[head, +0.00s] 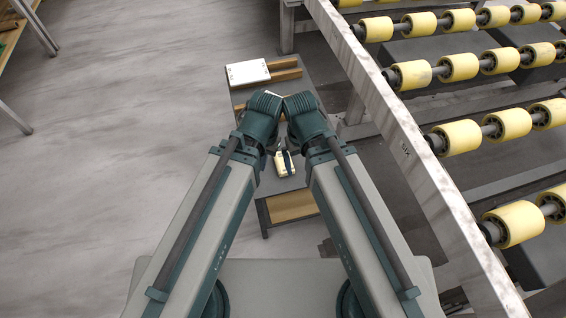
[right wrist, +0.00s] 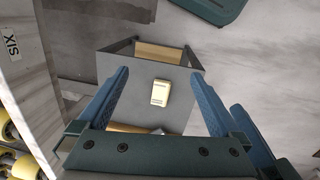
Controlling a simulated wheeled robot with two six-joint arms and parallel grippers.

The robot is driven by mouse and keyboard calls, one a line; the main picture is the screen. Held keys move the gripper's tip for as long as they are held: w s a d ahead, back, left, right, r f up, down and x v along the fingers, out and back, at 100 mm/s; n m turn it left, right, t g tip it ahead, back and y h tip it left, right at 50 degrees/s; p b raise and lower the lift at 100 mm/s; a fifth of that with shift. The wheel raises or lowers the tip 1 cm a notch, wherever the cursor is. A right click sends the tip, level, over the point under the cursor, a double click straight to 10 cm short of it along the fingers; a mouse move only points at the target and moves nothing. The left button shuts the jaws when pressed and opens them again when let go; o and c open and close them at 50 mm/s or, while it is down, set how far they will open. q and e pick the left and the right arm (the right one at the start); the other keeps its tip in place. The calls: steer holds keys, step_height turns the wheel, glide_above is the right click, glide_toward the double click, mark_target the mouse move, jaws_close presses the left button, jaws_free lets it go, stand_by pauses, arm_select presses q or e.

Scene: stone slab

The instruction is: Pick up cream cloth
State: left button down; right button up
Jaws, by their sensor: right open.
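The cream cloth (right wrist: 160,92) looks like a small folded bundle lying on a grey tabletop (right wrist: 120,65). In the right wrist view it sits between and beyond the spread blue fingers of my right gripper (right wrist: 160,73), which is open and empty. In the head view the cloth (head: 279,167) shows just below where my two wrists meet, with a dark strip crossing its right part. My left gripper's wrist comes in from the left in the head view, but its jaws are hidden. A blue part at the right of the right wrist view may belong to it.
A white box (head: 248,72) lies on wooden pieces at the table's far end. Open floor lies to the left. My two wrists are very close together.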

steer(key=w+a+f+t+y+b, duration=0.1)
steer(key=w+a+f+t+b, duration=0.1)
steer(key=w+f+b, duration=0.5)
steer(key=w+a+f+t+y+b, duration=0.1)
steer(key=w+a+f+t+b, duration=0.1)
steer(key=w+f+b, duration=0.4)
step_height(320, 180, down, 3)
steer(key=b, duration=0.4)
steer(key=shift+w+m+t, duration=0.3)
steer(key=shift+w+m, duration=0.1)
steer(key=shift+b, duration=0.35)
steer(key=b, duration=0.8)
glide_above(279, 160)
steer(key=s+d, duration=0.3)
steer(key=f, duration=0.8)
steer(key=shift+w+a, duration=0.15)
steer(key=shift+w, duration=0.1)
steer(key=b+x, duration=0.4)
steer(key=x, duration=0.1)
steer(key=shift+s+a+f+b, duration=0.1)
steer(key=shift+a+b, duration=0.1)
steer(key=shift+b, duration=0.1)
steer(key=shift+f, duration=0.25)
